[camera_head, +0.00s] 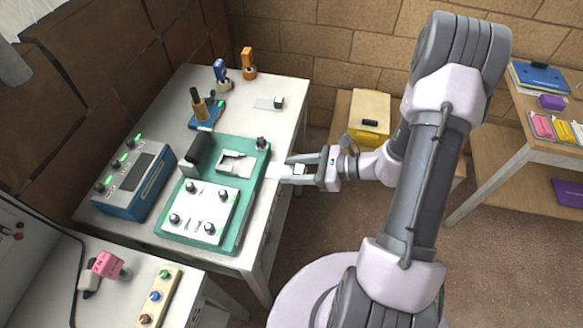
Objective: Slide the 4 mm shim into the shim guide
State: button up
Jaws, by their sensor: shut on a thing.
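My gripper (297,170) reaches in from the right at the table's right edge. It is shut on a small white block, the grip of a shim (274,172). The shim's thin pale plate seems to point left toward the green board, just beyond its right edge; its thickness cannot be read. The shim guide (235,162) appears to be the pale notched piece on the upper part of the green board (251,192). A gap shows between shim and guide. A second flat piece with a small block (278,103) lies farther back on the table.
A white panel with knobs (199,211) and a dark upright block (196,152) sit on the board. A blue console (136,180) stands left. Blue (221,75) and orange (249,64) tools stand at the back. A yellow box (369,115) is behind my arm.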

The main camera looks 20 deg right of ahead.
aim_at(253, 168)
jog(key=shift+w+a+b, duration=0.15)
jog(key=shift+w+a, duration=0.4)
jog(key=shift+a, duration=0.25)
jog(key=shift+w+a+b, duration=0.2)
jog(key=shift+w+a, duration=0.4)
jog(key=shift+a, duration=0.2)
jog(key=shift+w+a+b, duration=0.15)
jog(key=shift+w+a, duration=0.4)
jog(key=shift+a, duration=0.25)
jog(key=shift+f+b, duration=0.2)
jog(key=shift+b, duration=0.2)
jog(key=shift+w+a+b, duration=0.15)
jog(key=shift+w+a, duration=0.4)
jog(key=shift+a, duration=0.25)
jog(key=shift+w+a+b, duration=0.2)
jog(key=shift+w+a, duration=0.4)
jog(key=shift+a, duration=0.2)
jog(key=shift+w+a+b, duration=0.15)
jog(key=shift+w+a, duration=0.4)
jog(key=shift+a, duration=0.25)
jog(key=shift+s+d, duration=0.1)
jog(key=shift+d, duration=0.15)
jog(key=shift+a+b, duration=0.25)
jog(key=shift+b, duration=0.15)
dwell(0.6)
jog(key=shift+d, duration=0.15)
dwell(1.4)
